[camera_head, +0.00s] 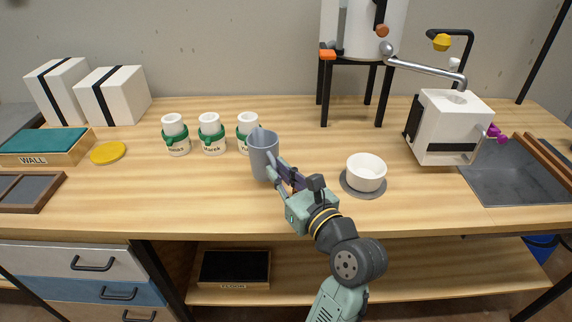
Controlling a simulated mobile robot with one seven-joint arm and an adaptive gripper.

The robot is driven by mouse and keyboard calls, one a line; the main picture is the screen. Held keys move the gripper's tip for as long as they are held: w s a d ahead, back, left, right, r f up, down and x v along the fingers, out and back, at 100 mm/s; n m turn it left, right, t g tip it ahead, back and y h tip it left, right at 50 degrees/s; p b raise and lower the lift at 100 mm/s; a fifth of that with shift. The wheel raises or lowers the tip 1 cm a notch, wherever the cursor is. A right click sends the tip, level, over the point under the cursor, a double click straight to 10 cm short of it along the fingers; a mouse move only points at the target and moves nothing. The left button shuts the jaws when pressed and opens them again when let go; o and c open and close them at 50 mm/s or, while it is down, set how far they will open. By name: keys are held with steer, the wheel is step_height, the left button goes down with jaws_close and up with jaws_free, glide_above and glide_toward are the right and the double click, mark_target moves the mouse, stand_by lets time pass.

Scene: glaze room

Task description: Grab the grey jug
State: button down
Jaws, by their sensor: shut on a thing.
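The grey jug (263,157) stands upright around the middle of the wooden worktop, its spout-like rim facing up. My gripper (280,174) reaches it from the front right and is shut on its right side. Part of the jug's lower right is hidden behind the fingers. I cannot tell whether the jug's base touches the worktop.
Several white bottles with green bands (210,133) stand left of and behind the jug, the nearest partly hidden by it. A white bowl (366,173) sits on a grey disc to the right. A white machine (446,125) stands farther right.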

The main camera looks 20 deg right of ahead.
steer(key=shift+s+a+r+p, duration=0.15)
steer(key=shift+s+a+p, duration=0.45)
steer(key=shift+p, duration=0.2)
steer(key=shift+s+a, duration=0.1)
steer(key=shift+s, duration=0.15)
stand_by(0.4)
